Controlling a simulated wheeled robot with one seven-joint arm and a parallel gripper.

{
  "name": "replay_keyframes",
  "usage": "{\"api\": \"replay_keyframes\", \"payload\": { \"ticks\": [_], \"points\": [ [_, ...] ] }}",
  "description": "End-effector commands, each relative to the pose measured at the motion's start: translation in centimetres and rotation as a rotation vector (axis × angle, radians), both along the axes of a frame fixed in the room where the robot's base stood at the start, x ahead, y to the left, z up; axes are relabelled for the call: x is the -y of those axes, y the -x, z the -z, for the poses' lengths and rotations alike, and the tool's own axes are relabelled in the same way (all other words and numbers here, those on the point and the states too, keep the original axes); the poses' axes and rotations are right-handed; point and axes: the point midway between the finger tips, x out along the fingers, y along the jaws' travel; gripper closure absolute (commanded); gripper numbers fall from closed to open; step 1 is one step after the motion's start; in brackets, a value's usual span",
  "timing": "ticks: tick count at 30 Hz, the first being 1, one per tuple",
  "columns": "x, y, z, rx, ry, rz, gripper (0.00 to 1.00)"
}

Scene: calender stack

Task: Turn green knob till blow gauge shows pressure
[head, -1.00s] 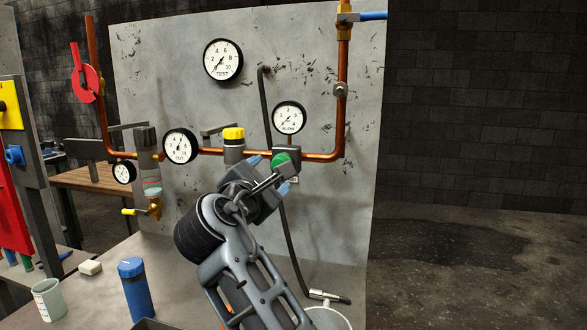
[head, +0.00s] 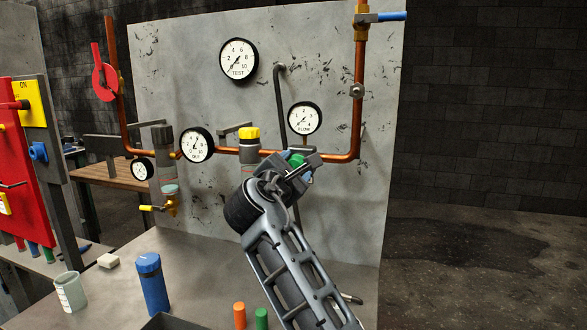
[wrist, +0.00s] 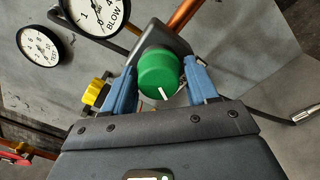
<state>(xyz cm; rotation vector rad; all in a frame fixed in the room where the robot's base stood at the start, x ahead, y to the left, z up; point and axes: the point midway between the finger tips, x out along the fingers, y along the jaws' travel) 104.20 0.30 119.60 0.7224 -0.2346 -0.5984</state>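The green knob (head: 297,160) sits on the pipe valve below the blow gauge and is partly hidden by my gripper in the head view. In the wrist view the green knob (wrist: 158,74) shows its round face with a white mark pointing down and slightly right. My gripper (wrist: 160,82) is open, with one blue finger on each side of the knob and a small gap showing. The blow gauge (head: 305,118) has its needle at the lower left, near zero. The blow gauge also shows, cut off, in the wrist view (wrist: 95,12).
A yellow knob (head: 249,134) is left of the green one on the copper pipe. The test gauge (head: 239,60) and out gauge (head: 196,145) are on the grey panel. A blue bottle (head: 152,285), orange and green cylinders (head: 240,314) and a cup stand on the bench.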

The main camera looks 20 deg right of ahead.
Motion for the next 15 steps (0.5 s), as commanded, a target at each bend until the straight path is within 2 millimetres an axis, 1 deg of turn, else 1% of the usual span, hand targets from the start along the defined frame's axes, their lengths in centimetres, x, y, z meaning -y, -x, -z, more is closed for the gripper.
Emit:
{"api": "replay_keyframes", "payload": {
  "ticks": [1,2,12,15],
  "points": [
    [-0.01,0.0,0.01,0.0,0.0,0.0,0.47],
    [-0.02,0.01,0.01,0.0,0.0,0.0,0.5],
    [-0.02,0.02,0.02,0.0,0.0,0.0,0.83],
    [-0.02,0.02,0.04,0.001,-0.001,0.0,0.83]
  ]
}}
